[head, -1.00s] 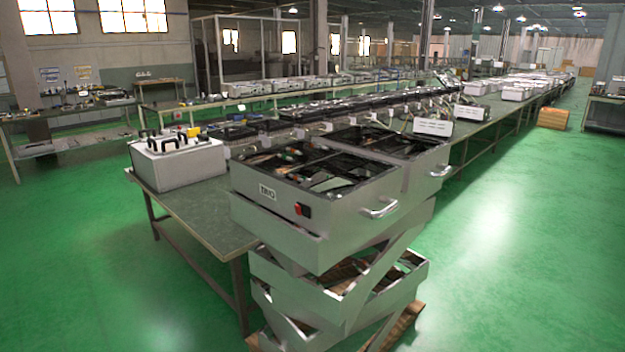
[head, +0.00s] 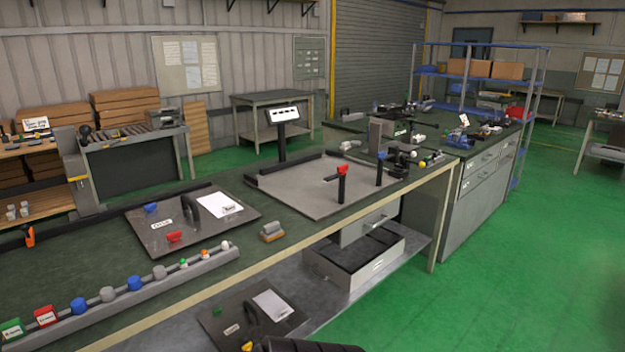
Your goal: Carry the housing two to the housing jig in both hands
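A flat grey plate (head: 300,192) with black edge rails and upright posts topped by a red clamp (head: 343,171) and a blue one (head: 381,155) lies on the workbench. It looks like the housing jig, with a small sign on a post behind it. Its surface is bare between the posts. I cannot make out housing two for certain. An open grey box (head: 378,272) with a dark inside stands on the bench's lower shelf; I cannot tell whether it is a housing. Neither of my grippers shows.
A dark plate (head: 160,238) with a handle and red and blue clamps lies left on the bench. A rail (head: 120,303) with coloured pieces runs along the front edge. A drawer cabinet (head: 478,190) stands beyond. Green floor (head: 560,270) at right is clear.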

